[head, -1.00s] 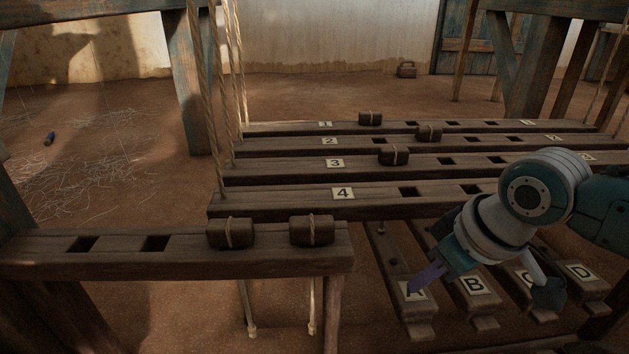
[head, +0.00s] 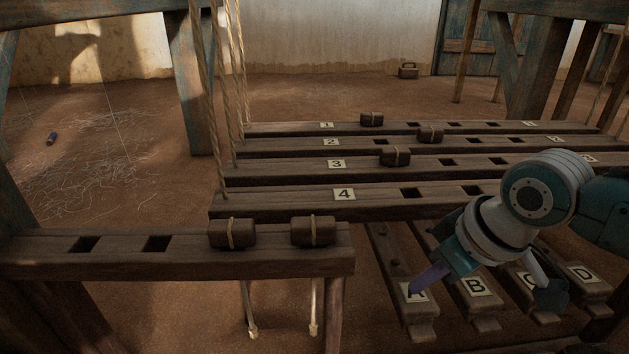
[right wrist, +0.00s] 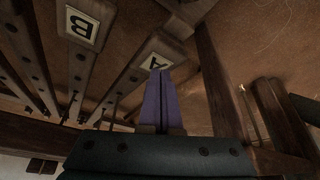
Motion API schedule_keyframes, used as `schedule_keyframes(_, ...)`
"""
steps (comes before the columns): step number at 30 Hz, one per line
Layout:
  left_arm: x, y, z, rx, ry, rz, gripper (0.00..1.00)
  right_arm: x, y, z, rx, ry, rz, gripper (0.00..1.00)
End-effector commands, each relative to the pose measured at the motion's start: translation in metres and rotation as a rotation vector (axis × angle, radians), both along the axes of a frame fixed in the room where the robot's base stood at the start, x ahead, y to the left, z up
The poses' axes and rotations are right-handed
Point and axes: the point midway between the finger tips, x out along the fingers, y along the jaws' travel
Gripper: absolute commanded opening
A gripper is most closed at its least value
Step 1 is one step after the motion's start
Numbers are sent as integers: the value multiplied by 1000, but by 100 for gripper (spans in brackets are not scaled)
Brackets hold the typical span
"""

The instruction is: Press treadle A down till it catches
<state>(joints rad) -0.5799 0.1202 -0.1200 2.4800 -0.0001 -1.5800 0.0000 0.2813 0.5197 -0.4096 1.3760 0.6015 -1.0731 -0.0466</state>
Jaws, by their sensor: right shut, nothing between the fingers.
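Treadle A (head: 394,272) is a long dark wooden bar with a white "A" label near its front end, low at the lower right of the head view. It also shows in the right wrist view (right wrist: 172,27), its label partly covered by my fingers. My right gripper (head: 414,290) is shut and empty, its purple fingers pointing down at the label. In the right wrist view the fingertips (right wrist: 160,72) overlap the label's edge; whether they touch the wood I cannot tell. Treadle A looks about level with treadle B (head: 474,287). Its catch is not visible. My left gripper is not in view.
Treadles C (head: 530,277) and D (head: 580,274) lie to the right of B, partly behind my right arm. Numbered slotted bars, including bar 4 (head: 290,203), span above the treadles. A front bench (head: 200,265) with two dark blocks stands left of treadle A.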

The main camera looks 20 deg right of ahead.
Motion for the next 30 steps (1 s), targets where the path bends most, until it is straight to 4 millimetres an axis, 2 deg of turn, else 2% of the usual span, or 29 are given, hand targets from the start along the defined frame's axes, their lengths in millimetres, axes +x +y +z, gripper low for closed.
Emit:
schedule_keyframes(8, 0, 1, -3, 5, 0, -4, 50, 0, 0, -4, 0, 0, 0, 0)
schedule_keyframes(30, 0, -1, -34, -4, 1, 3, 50, 0, 0, -50, -1, 2, 0, 0)
